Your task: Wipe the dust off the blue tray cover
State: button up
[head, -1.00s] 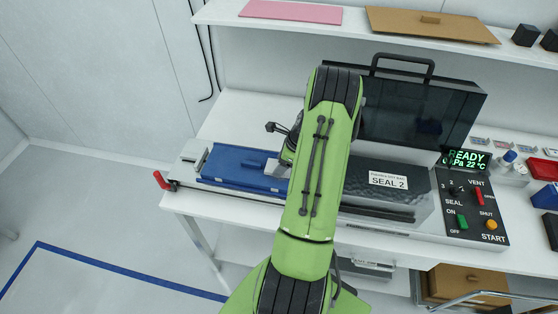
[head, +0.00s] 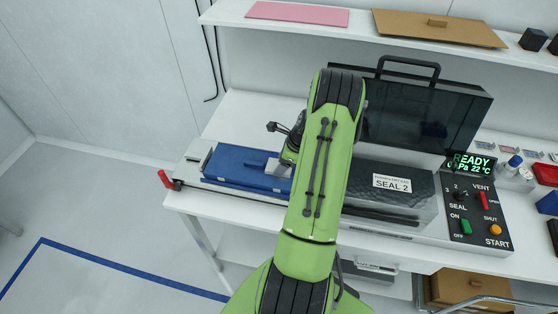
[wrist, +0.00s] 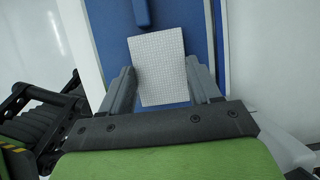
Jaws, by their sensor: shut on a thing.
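The blue tray cover (head: 232,163) lies flat on the left part of the bench machine, with a raised blue handle bar on it. In the wrist view the cover (wrist: 108,22) fills the middle, and part of its handle (wrist: 142,12) shows at the top. My gripper (wrist: 160,85) is shut on a pale wiping cloth (wrist: 160,62) with a fine grid pattern. The cloth is over the cover; I cannot tell whether it touches it. No dust can be made out.
A red lever (head: 166,179) sticks out at the machine's left end. Right of my arm are a box labelled SEAL 2 (head: 392,184), a dark lid with a handle (head: 425,105) and a control panel (head: 474,215). A shelf (head: 350,32) runs above. Bench behind the cover is clear.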

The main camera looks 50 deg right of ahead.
jog(key=shift+s, duration=0.75)
jog(key=shift+w+r, duration=0.1)
jog(key=shift+w, duration=1.6)
jog(key=shift+s, duration=1)
jog(key=shift+s+f, duration=0.2)
jog(key=shift+s, duration=0.4)
jog(key=shift+w+r+p, duration=0.15)
jog(key=shift+w+p, duration=0.05)
jog(key=shift+w, duration=0.65)
jog(key=shift+w+r+p, duration=0.1)
jog(key=shift+w+p, duration=0.05)
jog(key=shift+w, duration=0.7)
jog(key=shift+s+f, duration=0.15)
jog(key=shift+s, duration=1.6)
jog(key=shift+w, duration=1.65)
jog(key=shift+s, duration=1.65)
jog(key=shift+w, duration=1.7)
